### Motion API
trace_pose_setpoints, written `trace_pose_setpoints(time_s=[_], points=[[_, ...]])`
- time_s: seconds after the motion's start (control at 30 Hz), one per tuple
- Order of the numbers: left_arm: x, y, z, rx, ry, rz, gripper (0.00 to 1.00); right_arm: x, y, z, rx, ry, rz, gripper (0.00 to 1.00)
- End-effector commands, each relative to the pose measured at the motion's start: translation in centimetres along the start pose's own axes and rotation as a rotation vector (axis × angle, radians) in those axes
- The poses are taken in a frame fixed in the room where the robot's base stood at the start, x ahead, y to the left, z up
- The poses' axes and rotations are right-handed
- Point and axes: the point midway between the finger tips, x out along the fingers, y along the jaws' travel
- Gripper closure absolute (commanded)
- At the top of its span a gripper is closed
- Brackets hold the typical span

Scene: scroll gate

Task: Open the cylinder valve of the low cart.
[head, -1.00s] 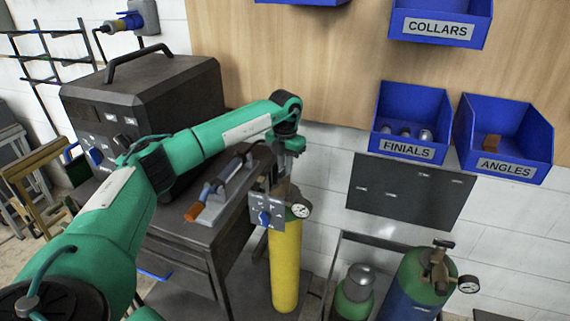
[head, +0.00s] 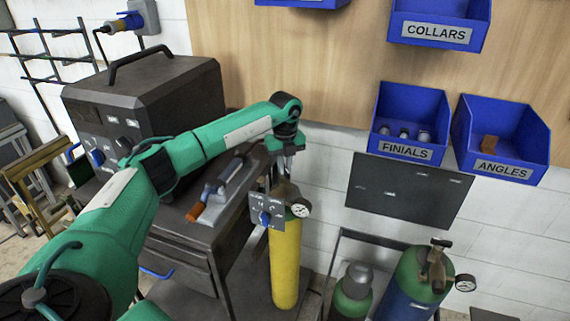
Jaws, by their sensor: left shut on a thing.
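A yellow cylinder (head: 285,265) stands upright at the right end of the dark cart (head: 190,232) that carries a welding machine. A round gauge (head: 300,208) and a grey control plate with a blue knob (head: 266,211) sit around its top. My left gripper (head: 286,172) comes down from above onto the cylinder's top and is shut on the valve there. The valve itself is mostly hidden by the gripper and the plate. My right gripper is not in view.
The welding machine (head: 150,110) and a torch with an orange tip (head: 197,212) are on the cart. Green cylinders (head: 422,275) with a gauge stand in a frame at the right. Blue bins (head: 500,140) hang on the wall behind.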

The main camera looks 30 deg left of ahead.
Motion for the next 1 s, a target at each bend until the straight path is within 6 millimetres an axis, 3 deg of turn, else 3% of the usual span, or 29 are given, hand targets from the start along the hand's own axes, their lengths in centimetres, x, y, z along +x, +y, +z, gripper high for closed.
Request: trace_pose_setpoints(time_s=[0.5, 1.0], points=[[-0.3, -0.05, 0.17, -0.359, -0.004, -0.005, 1.0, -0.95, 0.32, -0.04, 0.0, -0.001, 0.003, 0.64], [-0.3, -0.05, 0.19, -0.439, -0.004, -0.006, 1.0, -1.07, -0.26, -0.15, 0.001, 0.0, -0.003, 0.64]])
